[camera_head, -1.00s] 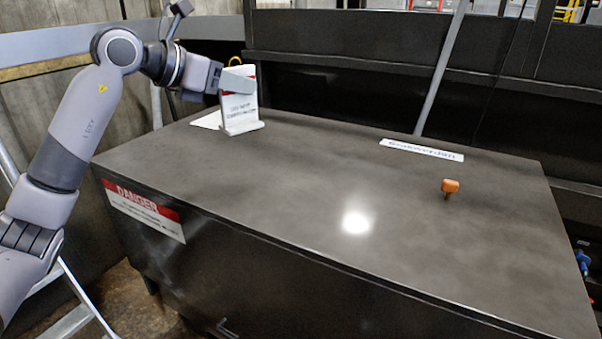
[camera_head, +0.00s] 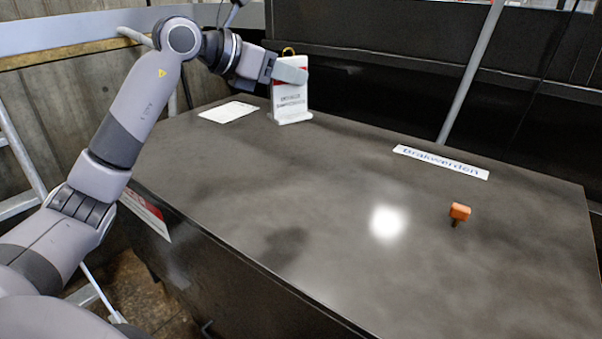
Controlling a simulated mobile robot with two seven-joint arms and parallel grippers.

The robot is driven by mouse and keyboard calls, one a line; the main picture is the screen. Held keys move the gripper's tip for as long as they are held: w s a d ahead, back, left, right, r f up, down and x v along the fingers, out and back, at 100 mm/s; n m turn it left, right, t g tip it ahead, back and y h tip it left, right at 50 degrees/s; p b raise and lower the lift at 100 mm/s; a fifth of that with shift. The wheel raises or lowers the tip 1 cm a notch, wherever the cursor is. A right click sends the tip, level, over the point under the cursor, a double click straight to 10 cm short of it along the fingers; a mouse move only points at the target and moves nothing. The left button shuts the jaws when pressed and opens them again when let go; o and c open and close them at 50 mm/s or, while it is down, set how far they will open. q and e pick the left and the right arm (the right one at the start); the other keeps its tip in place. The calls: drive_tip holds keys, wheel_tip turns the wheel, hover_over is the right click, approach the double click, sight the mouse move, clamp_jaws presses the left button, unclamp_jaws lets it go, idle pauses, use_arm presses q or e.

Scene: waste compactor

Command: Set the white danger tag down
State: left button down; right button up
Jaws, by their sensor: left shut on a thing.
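The white danger tag (camera_head: 291,102) is at the back left of the dark table top, upright, with a red band near its top, dark print and a yellow ring above. My left gripper (camera_head: 290,72) is shut on its upper part from the left. The tag's foot appears at or very close to the table surface; I cannot tell whether it touches. My right gripper is not in view.
The dark table top (camera_head: 330,190) is mostly clear. A white sheet (camera_head: 228,112) lies left of the tag. A white lettered strip (camera_head: 440,162) and an orange-headed knob (camera_head: 459,213) are on the right. A grey pole (camera_head: 472,70) rises behind the table.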

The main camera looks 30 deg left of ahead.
use_arm(q)
drive_tip(key=shift+s+f+b, duration=0.1)
drive_tip(key=shift+f+b, duration=0.65)
drive_tip(key=shift+f, duration=8.9)
drive_tip(key=shift+f, duration=0.1)
drive_tip(key=c, duration=1.1)
unclamp_jaws()
